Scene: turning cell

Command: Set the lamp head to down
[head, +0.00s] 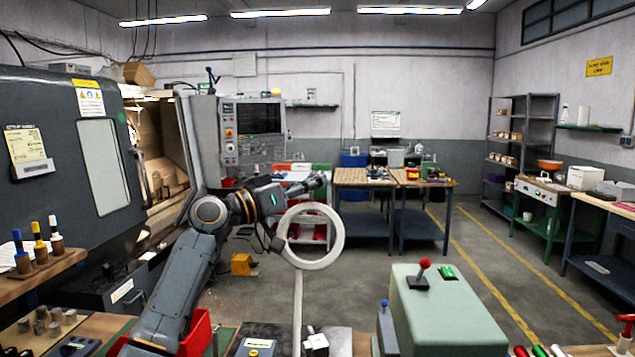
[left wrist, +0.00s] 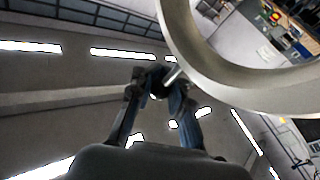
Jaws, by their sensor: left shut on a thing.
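The lamp head is a white ring (head: 339,237) on a thin pale stem (head: 298,312) that rises from the bench in front of me. In the head view the ring stands upright and faces me. It also fills the upper right of the left wrist view as a large curved band (left wrist: 232,88). My left gripper (head: 318,182) is at the top of the ring. In the left wrist view its fingertips (left wrist: 162,84) are closed on a small peg (left wrist: 174,75) at the ring's edge. My right gripper is not in view.
A red bin (head: 196,335) is below my left arm. The lathe (head: 60,150) is at left. Workbenches (head: 365,178) stand behind, with open floor between.

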